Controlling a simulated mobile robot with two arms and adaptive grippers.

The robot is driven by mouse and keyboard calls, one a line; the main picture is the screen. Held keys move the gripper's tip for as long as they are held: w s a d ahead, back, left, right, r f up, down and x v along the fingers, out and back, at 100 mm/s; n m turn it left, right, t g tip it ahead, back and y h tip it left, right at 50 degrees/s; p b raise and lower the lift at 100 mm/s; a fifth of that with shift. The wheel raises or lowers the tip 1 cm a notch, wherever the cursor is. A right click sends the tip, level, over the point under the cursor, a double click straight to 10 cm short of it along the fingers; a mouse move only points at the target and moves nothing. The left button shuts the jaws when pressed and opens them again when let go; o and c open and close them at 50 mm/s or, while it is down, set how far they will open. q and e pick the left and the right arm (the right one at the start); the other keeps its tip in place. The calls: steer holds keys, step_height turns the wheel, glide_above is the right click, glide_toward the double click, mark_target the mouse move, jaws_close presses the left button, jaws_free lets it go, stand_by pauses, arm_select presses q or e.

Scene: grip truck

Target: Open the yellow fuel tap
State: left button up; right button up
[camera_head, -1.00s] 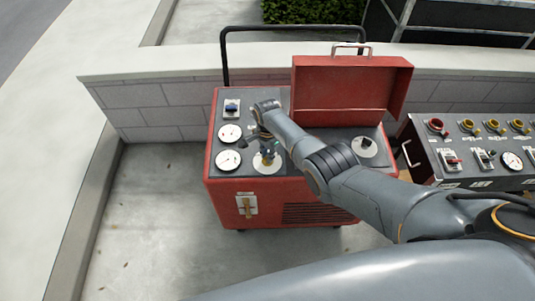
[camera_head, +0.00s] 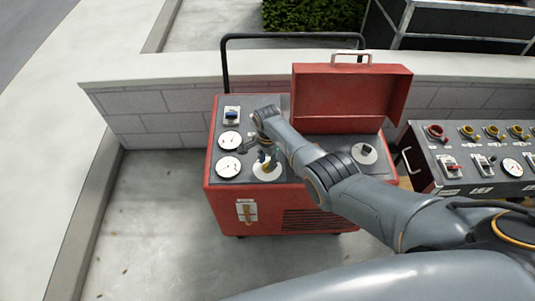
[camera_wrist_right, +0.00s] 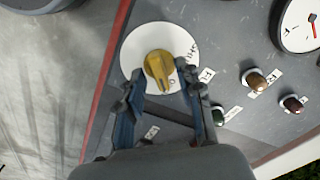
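A yellow knob (camera_wrist_right: 160,68) stands on a round white plate (camera_wrist_right: 178,42) on the dark top panel of the red machine. In the head view the white plate (camera_head: 267,172) is partly hidden by my right gripper (camera_head: 262,150). In the right wrist view my right gripper (camera_wrist_right: 162,84) is open, with one finger on each side of the knob's near end. I cannot tell whether the fingers touch it. A second yellow handle (camera_head: 247,211) sits on a white plate on the machine's front. I cannot read which is labelled fuel. My left gripper is out of view.
The red machine (camera_head: 222,196) carries gauges (camera_head: 229,167), a blue switch (camera_head: 231,115) and a raised red box (camera_head: 345,97). A control panel (camera_head: 470,155) with several knobs stands at the right. A low wall (camera_head: 160,110) runs behind. The ground at the left is clear.

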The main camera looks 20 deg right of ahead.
mark_target(268, 164)
step_height(268, 164, up, 12)
stand_by(0.5)
steer(key=shift+f, duration=0.15)
steer(key=s+d+f+n+t, duration=0.1)
steer(key=s+f+n, duration=0.35)
steer(key=s, duration=0.45)
steer(key=s+d+r+n+t, duration=0.1)
steer(key=s+r+n, duration=0.2)
steer(key=s, duration=0.5)
steer(key=s+r+n+t, duration=0.15)
steer(key=s+n, duration=0.25)
steer(key=s, duration=0.4)
steer(key=s+d+r+n, duration=0.1)
steer(key=s+r+n, duration=0.2)
steer(key=s, duration=0.5)
step_height(268, 164, down, 25)
steer(key=g, duration=0.1)
steer(key=s+d+f+g+b, duration=0.1)
steer(key=s+d+f, duration=0.2)
steer(key=s+f, duration=1.5)
steer(key=shift+f, duration=0.4)
